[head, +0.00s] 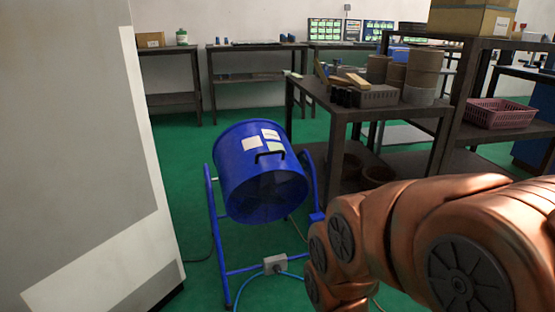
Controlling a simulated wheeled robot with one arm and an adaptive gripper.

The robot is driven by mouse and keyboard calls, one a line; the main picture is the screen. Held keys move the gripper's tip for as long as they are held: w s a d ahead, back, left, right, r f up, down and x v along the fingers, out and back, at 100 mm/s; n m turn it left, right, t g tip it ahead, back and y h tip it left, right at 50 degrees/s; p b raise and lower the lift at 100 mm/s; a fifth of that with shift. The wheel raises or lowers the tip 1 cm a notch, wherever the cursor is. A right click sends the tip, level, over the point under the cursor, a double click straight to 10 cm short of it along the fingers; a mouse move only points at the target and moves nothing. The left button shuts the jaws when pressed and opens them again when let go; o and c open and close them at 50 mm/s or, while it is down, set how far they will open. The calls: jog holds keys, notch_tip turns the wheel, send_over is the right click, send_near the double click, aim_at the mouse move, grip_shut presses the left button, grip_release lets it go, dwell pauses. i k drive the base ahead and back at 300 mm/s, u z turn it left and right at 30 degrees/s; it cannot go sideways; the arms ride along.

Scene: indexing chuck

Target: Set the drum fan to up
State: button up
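The blue drum fan (236,165) stands on the green floor in the middle of the head view, held in a blue tubular stand (219,232). Its drum is tilted, with the open dark front facing down and toward me. A black handle (269,155) and pale labels (251,143) are on the upper side of the drum. My copper-coloured arm fills the lower right and covers the floor to the right of the stand. My gripper is not in view.
A white panel (75,150) blocks the left side. A grey box (275,263) with a blue cable sits low on the stand. A dark workbench (332,109) with pots and trays stands close behind, to the right. Green floor (190,150) is clear left of the fan.

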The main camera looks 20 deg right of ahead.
aim_at(262, 179)
jog(key=u, duration=1.15)
jog(key=i, duration=1.6)
jog(key=z, duration=0.7)
